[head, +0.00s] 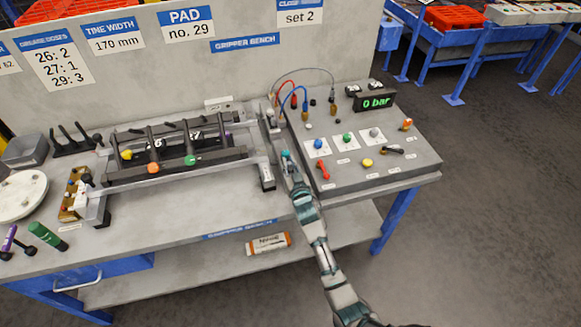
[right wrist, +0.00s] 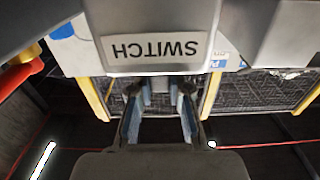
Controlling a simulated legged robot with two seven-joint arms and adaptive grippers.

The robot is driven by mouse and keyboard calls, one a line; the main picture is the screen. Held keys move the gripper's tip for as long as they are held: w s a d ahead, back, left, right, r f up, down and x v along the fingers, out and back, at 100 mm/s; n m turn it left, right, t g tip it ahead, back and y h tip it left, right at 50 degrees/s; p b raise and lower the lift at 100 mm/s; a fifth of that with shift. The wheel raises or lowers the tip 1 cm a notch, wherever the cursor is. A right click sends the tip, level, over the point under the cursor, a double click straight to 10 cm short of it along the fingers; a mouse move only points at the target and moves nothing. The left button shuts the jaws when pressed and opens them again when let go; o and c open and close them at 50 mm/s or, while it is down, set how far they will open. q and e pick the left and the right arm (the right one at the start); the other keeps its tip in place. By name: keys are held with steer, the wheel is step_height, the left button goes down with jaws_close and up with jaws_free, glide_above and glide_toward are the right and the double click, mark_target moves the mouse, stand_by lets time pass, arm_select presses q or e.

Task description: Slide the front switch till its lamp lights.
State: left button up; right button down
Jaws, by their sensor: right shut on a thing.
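The front switch shows in the right wrist view as a grey block (right wrist: 150,20) with an upside-down label (right wrist: 155,48) reading SWITCH. My right gripper (head: 287,157) is at the right end of the bench fixture, beside the sloped control panel. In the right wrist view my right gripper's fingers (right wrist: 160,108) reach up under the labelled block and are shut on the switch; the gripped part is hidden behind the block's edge. I cannot make out a lit lamp beside the switch. My left gripper is not in view.
The control panel (head: 350,185) with knobs, a red lever (head: 322,169) and a green display (head: 377,101) reading 0 bar is close on the right. The rail fixture (head: 180,172) with dark bars is on the left. Hoses (head: 291,95) rise behind my gripper. Open floor lies front right.

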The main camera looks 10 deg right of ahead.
steer(key=shift+w, duration=0.4)
steer(key=c, duration=1.3)
jaws_free()
steer(key=shift+c, duration=0.2)
steer(key=shift+o, duration=1.3)
steer(key=shift+s, duration=0.2)
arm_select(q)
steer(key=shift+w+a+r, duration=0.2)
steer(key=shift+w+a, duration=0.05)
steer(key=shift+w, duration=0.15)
arm_select(e)
steer(key=s, duration=1.1)
steer(key=shift+s+d, duration=0.15)
steer(key=shift+s, duration=0.1)
steer(key=shift+f, duration=0.1)
